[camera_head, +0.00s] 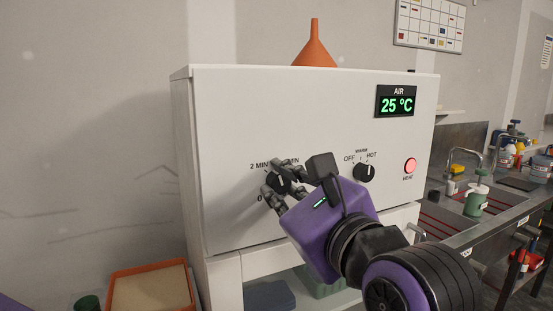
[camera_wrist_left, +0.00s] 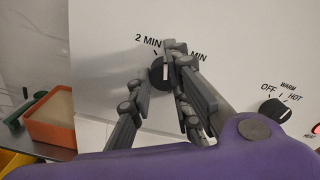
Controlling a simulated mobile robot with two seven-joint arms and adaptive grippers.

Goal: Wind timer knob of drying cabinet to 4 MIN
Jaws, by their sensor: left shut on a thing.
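The white drying cabinet (camera_head: 300,120) stands in front of me. Its dark round timer knob (camera_head: 281,184) is on the left of the front panel, with 0, 2 MIN and a partly covered MIN label around it. My left gripper (camera_head: 276,179) is shut on this knob, with fingers on both sides. In the left wrist view the knob (camera_wrist_left: 158,74) shows between the fingers with a pale pointer line, roughly upright, near the 2 MIN and covered labels. The fingers hide part of the dial, so the exact setting is unclear. My right gripper is not in view.
The OFF/WARM/HOT knob (camera_head: 364,172) and the lit red HEAT lamp (camera_head: 410,165) are right of the timer. The AIR display (camera_head: 396,102) reads 25 °C. An orange funnel (camera_head: 314,48) stands on top. An orange tray (camera_head: 150,288) is at lower left.

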